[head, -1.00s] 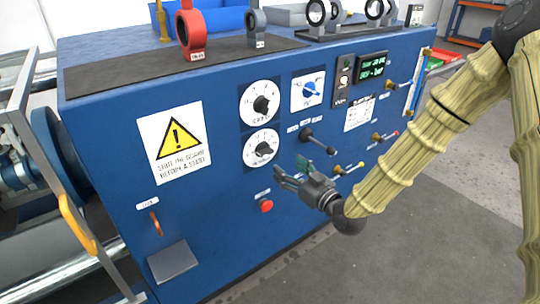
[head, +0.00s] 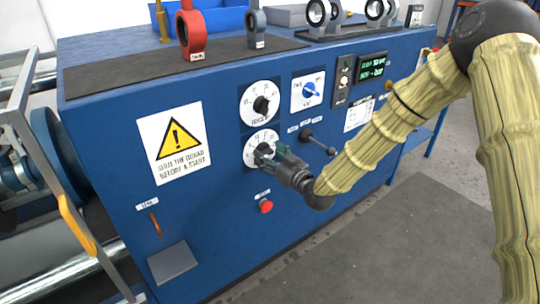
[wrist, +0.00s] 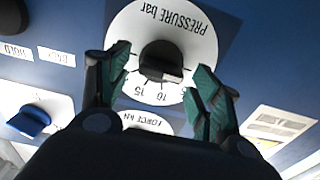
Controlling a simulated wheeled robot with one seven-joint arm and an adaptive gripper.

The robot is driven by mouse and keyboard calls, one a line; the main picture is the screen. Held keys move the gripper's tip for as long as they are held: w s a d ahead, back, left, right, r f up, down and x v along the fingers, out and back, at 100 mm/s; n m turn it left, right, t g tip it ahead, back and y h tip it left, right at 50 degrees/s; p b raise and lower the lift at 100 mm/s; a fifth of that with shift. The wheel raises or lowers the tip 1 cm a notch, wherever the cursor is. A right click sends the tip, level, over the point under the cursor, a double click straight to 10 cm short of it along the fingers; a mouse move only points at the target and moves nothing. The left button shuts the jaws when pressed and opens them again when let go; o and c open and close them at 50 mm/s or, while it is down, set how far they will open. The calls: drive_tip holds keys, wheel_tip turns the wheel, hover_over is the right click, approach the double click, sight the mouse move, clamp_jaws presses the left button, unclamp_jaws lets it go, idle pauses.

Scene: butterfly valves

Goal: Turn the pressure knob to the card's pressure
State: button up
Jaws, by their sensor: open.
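The pressure knob (wrist: 161,60) is black and sits in the middle of a white dial marked "PRESSURE bar". In the head view it is the lower knob (head: 264,151), partly covered by my gripper. The wrist view shows the dial upside down, with 10 and 15 readable near its lower edge. My gripper (wrist: 160,72) is open, with one green finger on each side of the knob; I cannot tell whether they touch it. In the head view my gripper (head: 271,155) is at the lower dial. A white card (head: 359,114) is on the panel to the right, its text too small to read.
The force dial (head: 261,104) is just above. A blue selector knob (head: 311,90) is to the upper right, and a black lever (head: 318,141) sticks out to the right. A red button (head: 266,206) is below. A green-lettered display (head: 371,68) is at upper right.

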drive_tip(key=c, duration=1)
drive_tip(key=shift+m, duration=0.3)
drive_tip(key=m, duration=0.2)
drive_tip(key=shift+d+m, duration=0.1)
drive_tip(key=shift+m, duration=0.3)
drive_tip(key=m, duration=0.3)
drive_tip(key=shift+w+d+f+m, duration=0.1)
drive_tip(key=shift+m, duration=0.2)
drive_tip(key=m, duration=0.3)
drive_tip(key=shift+f+m, duration=0.1)
drive_tip(key=shift+m, duration=0.2)
drive_tip(key=shift+m+b, duration=0.35)
drive_tip(key=shift+m, duration=1.45)
